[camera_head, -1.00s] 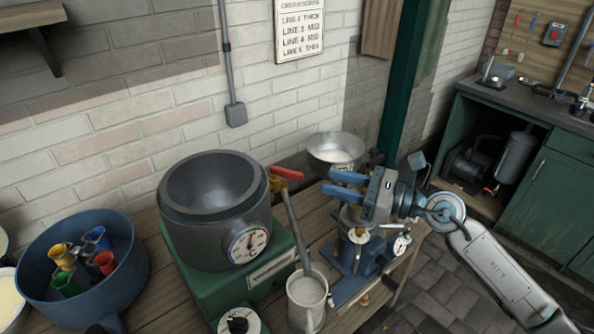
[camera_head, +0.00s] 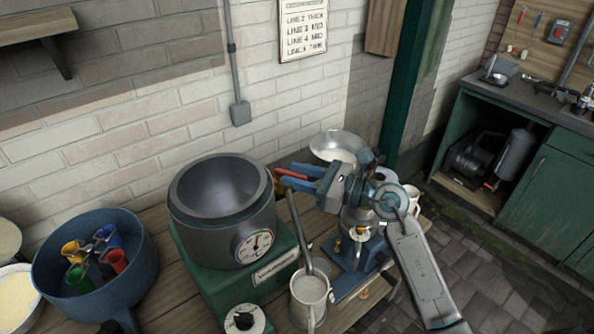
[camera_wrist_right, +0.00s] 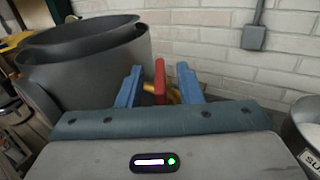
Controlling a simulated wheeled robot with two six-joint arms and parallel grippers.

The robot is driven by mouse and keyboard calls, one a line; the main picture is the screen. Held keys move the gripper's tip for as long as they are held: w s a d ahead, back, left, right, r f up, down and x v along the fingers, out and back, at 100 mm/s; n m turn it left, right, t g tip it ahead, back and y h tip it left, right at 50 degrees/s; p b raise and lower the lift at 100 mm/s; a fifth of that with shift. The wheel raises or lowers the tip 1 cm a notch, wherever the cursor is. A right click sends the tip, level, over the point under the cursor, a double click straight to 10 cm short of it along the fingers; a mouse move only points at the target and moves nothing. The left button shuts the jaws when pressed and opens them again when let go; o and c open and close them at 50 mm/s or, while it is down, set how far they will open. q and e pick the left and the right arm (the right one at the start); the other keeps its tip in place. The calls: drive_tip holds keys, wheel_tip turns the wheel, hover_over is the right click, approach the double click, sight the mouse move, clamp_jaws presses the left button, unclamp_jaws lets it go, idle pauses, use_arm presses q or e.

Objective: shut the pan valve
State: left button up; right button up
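The grey pan (camera_head: 222,210) sits on a green base with a round dial on its front. Its valve has a red lever (camera_head: 291,175), which shows at the pan's right side, partly hidden by my right gripper's fingers. My right gripper (camera_head: 295,177) reaches in from the right with its blue fingers at the lever. In the right wrist view the red lever (camera_wrist_right: 160,82) stands between the two fingers (camera_wrist_right: 159,86), with a gap on each side, and brass shows behind it. The fingers are apart and not closed on it. My left gripper is not in view.
A metal jug (camera_head: 309,297) stands below the grey spout pipe (camera_head: 299,232). A blue machine (camera_head: 350,256) is below my right arm. A metal bowl (camera_head: 337,146) is behind the gripper. A blue tub (camera_head: 135,275) with coloured cups is at left.

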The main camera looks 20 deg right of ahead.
drive_tip(key=shift+w+a, duration=0.2)
drive_tip(key=shift+a, duration=0.05)
drive_tip(key=shift+c, duration=0.2)
clamp_jaws()
